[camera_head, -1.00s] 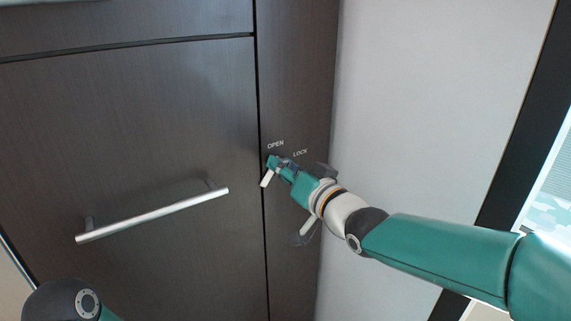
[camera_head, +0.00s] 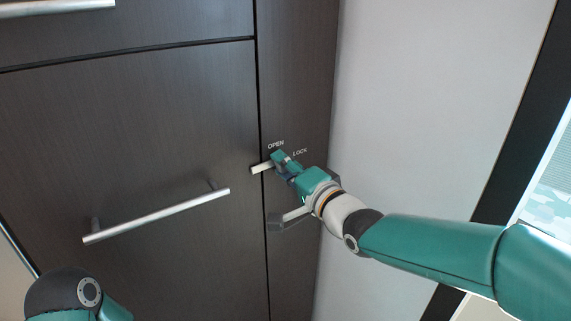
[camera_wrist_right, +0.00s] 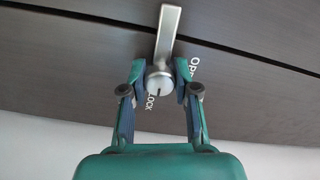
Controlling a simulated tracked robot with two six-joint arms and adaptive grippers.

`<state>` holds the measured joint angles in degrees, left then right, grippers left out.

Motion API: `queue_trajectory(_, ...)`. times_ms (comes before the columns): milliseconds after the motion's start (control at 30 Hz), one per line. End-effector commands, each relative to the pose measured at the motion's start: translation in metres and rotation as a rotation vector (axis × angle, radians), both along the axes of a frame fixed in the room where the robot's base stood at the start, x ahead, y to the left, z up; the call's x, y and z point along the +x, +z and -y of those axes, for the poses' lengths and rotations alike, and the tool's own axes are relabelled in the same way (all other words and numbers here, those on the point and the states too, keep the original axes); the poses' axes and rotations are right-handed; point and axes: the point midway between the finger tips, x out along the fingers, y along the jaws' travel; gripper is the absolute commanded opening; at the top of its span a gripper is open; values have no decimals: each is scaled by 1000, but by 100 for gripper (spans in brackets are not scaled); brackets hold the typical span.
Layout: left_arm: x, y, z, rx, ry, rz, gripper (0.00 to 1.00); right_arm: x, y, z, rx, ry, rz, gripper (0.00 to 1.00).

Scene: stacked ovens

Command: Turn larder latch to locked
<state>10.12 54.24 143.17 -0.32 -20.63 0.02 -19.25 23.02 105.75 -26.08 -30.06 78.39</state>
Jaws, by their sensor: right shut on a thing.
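The larder latch has a pale metal lever (camera_head: 261,168) on the dark narrow panel, where it points left across the gap toward the wide door. In the right wrist view, its round knob (camera_wrist_right: 159,83) sits between my fingertips, and the lever (camera_wrist_right: 168,35) extends away from them. A dark mark on the knob faces the LOCK label (camera_wrist_right: 152,103). My right gripper (camera_head: 282,163) is shut on the latch knob, with one finger on each side (camera_wrist_right: 160,76). The OPEN label (camera_head: 276,145) and LOCK label (camera_head: 300,153) show above the gripper. My left gripper is out of view.
A wide dark door (camera_head: 130,130) with a long bar handle (camera_head: 155,216) stands left of the latch. A pale wall (camera_head: 420,110) lies to the right, behind my right arm. Part of my left arm shows at the lower left.

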Motion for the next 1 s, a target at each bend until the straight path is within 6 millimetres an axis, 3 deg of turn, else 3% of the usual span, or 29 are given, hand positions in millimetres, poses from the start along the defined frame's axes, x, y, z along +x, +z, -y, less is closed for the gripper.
queue_trajectory(700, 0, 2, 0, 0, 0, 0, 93, 3, 1, 5, 76, -11, -48, 0)
queue_trajectory(733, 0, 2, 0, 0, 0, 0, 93, 3, 1, 5, 76, -11, -47, 35)
queue_trajectory(867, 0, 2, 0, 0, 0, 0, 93, 2, 0, 3, 73, -7, -47, 56)
queue_trajectory(1000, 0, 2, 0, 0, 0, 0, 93, 1, 0, 2, 72, -5, -47, 56)
